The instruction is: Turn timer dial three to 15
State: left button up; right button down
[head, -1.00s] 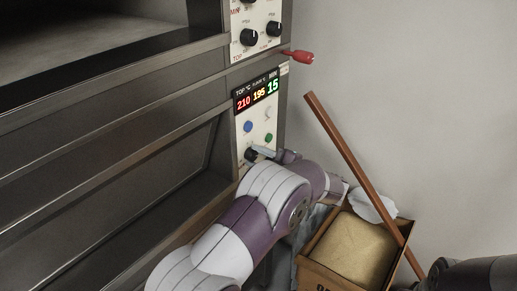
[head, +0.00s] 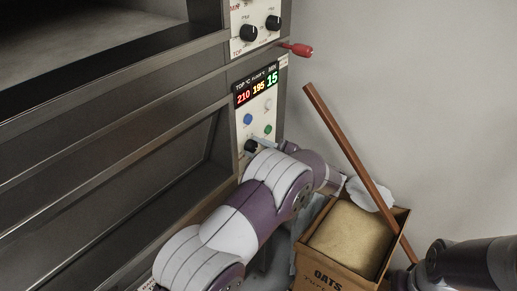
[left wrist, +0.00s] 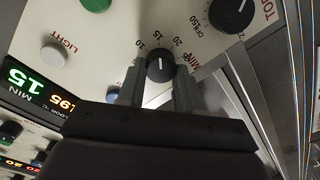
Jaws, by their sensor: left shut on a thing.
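The timer dial (left wrist: 160,67) is a black knob with a white pointer line, marked MIN on a white panel. In the left wrist view its line points at or very near the 15 mark. My left gripper (left wrist: 158,88) has one finger on each side of the knob and is shut on it. In the head view the gripper (head: 266,146) is at the bottom of the lower panel, partly hidden by my arm. The panel's display (head: 257,87) reads 210, 195 and a green 15. My right arm is at lower right; its gripper does not show.
Another black dial (left wrist: 231,13) is close beside the gripper. A red handle (head: 297,49) sticks out at the oven's (head: 120,110) right edge. An oats box (head: 322,266) stands below right, with a wooden pole (head: 350,155) leaning across it.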

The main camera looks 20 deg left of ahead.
pick_arm(q)
jog(key=o, duration=1)
jog(key=shift+o, duration=0.2)
jog(key=b+v, duration=0.2)
jog(key=v, duration=1.1)
jog(key=shift+w+a+f, duration=0.1)
jog(key=shift+w, duration=0.05)
